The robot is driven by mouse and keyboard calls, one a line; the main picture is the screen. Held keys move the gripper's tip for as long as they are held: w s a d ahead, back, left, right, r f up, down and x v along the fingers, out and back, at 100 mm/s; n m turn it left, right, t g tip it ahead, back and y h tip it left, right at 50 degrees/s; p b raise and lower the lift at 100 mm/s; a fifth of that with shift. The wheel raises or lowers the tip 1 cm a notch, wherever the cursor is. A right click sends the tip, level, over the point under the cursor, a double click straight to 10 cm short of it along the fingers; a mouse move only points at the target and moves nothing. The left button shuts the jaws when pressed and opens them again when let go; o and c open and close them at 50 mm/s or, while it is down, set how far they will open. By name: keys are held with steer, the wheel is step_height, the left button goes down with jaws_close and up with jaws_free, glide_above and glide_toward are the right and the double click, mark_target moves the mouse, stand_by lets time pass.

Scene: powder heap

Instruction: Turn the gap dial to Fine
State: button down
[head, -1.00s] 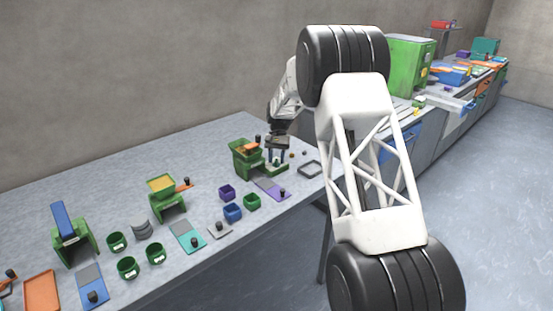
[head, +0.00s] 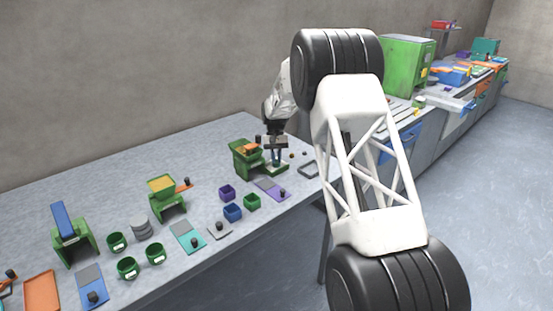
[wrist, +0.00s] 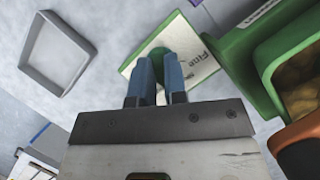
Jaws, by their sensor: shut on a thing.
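The gap dial is a green knob (wrist: 158,53) on a pale, green-edged plate (wrist: 207,72) in the wrist view. The word "Fine" is printed on the plate to the right of the knob; another label further right is partly cut off. My gripper (wrist: 157,66) has its two blue fingers shut on the knob, one on each side, hiding much of it. Any pointer on the knob is hidden. In the head view my gripper (head: 277,160) is low over the plate beside the green mill (head: 243,160), and the dial is too small to read.
The mill's green hopper (wrist: 266,62) with brown grains stands close on the right in the wrist view. An empty grey tray (wrist: 52,72) lies to the left. In the head view, small bins (head: 232,212) and a purple board (head: 268,186) lie in front of the mill.

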steer(key=shift+s+f+n+h, duration=0.1)
steer(key=shift+f+n+h, duration=0.15)
steer(key=shift+n, duration=0.45)
steer(key=c, duration=1.2)
jaws_free()
steer(key=shift+o, duration=0.2)
steer(key=shift+r, duration=0.1)
steer(key=shift+r, duration=0.15)
steer(key=v, duration=0.7)
steer(key=shift+r, duration=0.3)
steer(key=shift+a, duration=0.1)
